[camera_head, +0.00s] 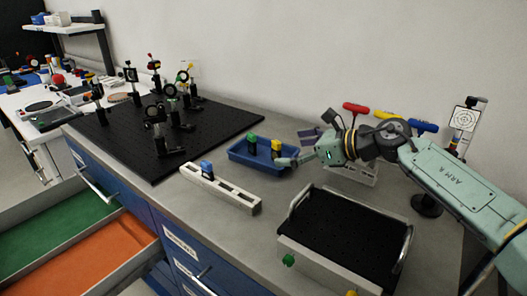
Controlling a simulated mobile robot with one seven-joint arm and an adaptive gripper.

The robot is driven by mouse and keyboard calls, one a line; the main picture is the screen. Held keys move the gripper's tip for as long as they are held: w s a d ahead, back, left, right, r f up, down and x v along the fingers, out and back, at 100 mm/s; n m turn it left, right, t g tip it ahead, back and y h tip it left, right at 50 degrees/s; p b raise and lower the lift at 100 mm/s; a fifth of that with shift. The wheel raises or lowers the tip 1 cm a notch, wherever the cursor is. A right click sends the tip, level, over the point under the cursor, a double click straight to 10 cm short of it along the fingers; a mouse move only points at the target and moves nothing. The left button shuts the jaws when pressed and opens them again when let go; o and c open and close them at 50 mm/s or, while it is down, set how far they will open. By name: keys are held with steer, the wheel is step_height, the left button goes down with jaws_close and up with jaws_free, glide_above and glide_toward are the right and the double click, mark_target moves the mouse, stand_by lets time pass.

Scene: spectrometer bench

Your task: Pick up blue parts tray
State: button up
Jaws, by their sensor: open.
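The blue parts tray (247,161) sits on the grey bench top, at the middle of the head view. A green-topped part (252,144) and a yellow-topped part (277,148) stand in it. My gripper (293,153) is open, at the right end of the tray, with a fingertip close to or over its right rim. I cannot tell whether it touches the tray. The gripper partly hides the tray's right end.
A black breadboard (213,130) with several optical mounts lies left. A white slotted rail (222,188) with a blue-topped part lies in front of the tray. A handled black platform (345,231) stands front right. Colored-handled tools (388,115) are behind my arm. Open drawers (122,250) jut out left.

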mark_target(268, 159)
steer(key=x, duration=0.2)
steer(key=p+x, duration=0.1)
steer(key=x, duration=0.1)
steer(key=p+x, duration=0.1)
steer(key=x, duration=0.2)
steer(key=shift+a+r, duration=0.1)
steer(key=shift+r, duration=0.2)
steer(key=shift+a+f, duration=0.15)
steer(key=shift+f, duration=0.05)
steer(key=shift+c, duration=0.4)
steer(key=c, duration=0.8)
steer(key=shift+r, duration=0.1)
steer(key=shift+c, duration=0.2)
